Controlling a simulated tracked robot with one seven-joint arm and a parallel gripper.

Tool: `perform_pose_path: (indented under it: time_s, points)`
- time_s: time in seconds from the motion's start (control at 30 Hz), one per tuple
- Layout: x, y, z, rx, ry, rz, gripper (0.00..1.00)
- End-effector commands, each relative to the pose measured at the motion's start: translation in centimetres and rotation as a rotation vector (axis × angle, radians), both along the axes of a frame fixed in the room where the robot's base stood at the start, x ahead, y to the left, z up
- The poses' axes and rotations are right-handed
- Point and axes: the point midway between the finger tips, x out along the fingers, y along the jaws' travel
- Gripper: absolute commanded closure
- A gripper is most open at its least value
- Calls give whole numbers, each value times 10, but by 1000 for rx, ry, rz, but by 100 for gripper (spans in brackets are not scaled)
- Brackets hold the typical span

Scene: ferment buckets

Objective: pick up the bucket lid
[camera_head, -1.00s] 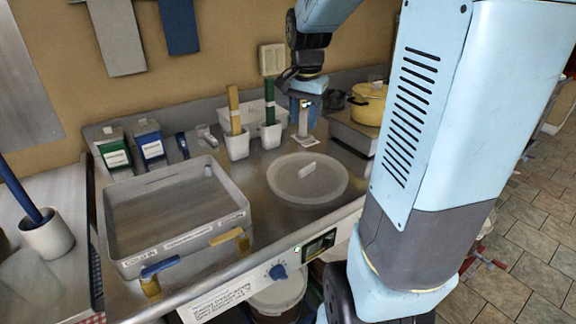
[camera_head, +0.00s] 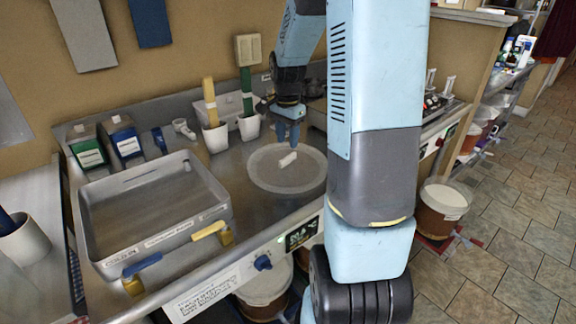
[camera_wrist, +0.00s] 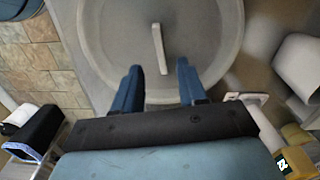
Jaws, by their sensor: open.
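The bucket lid (camera_head: 265,176) is a round, pale, translucent disc with a raised bar handle (camera_head: 288,160) at its middle. It lies flat on the steel counter, right of the grey tray. In the wrist view the lid (camera_wrist: 205,40) fills the upper middle, with its handle (camera_wrist: 160,48) standing upright in the picture. My gripper (camera_head: 288,140) is above the lid's far side, with its blue fingers pointing down. In the wrist view my gripper (camera_wrist: 160,78) is open and empty, and the handle's near end lies just beyond and between the fingertips. My arm covers part of the counter at right.
A grey tray (camera_head: 205,212) with blue and yellow handles stands left of the lid. White holders (camera_head: 216,138) with yellow and green handles stand behind it. Green and blue boxes (camera_head: 122,138) are at back left. A filled bucket (camera_head: 442,205) is at right.

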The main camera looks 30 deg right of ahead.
Motion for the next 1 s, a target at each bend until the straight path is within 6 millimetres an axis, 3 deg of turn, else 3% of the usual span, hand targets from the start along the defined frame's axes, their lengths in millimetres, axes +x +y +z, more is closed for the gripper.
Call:
perform_pose_path:
  time_s: [0.27,0.6,0.9,1.0]
  points:
    - [0,-1,-17,1,0,-1,58]
    - [2,-2,-58,0,0,1,58]
    - [2,-1,-62,0,-2,2,58]
    - [2,-1,-62,0,-2,2,67]
